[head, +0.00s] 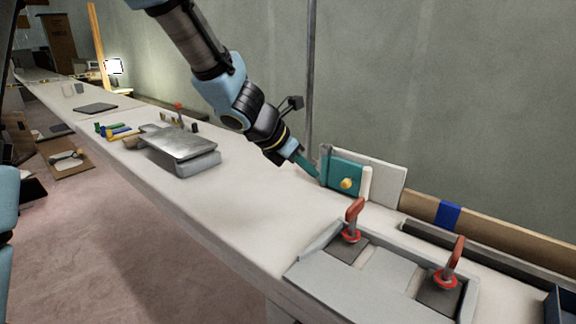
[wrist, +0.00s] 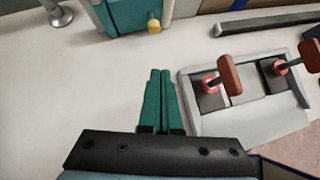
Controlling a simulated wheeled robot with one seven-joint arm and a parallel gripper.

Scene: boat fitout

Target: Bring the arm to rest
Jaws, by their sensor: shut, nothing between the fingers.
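My gripper (head: 314,174) is at the end of my arm, which reaches down from the top of the head view over the long white bench. Its teal fingers point down and right, close to a teal box with a yellow knob (head: 347,183). In the wrist view my gripper (wrist: 160,74) has its two fingers together with nothing between them. The teal box (wrist: 128,14) stands ahead of the fingertips there, with white bench showing between. I cannot tell the exact height of the fingertips above the bench.
A grey fixture (head: 387,276) with red-handled clamps sits at the near right of the bench (head: 235,208). A pale panel (head: 386,174) stands behind the teal box. A grey metal block (head: 180,148) lies to the left. A thin vertical pole (head: 311,70) rises behind my arm.

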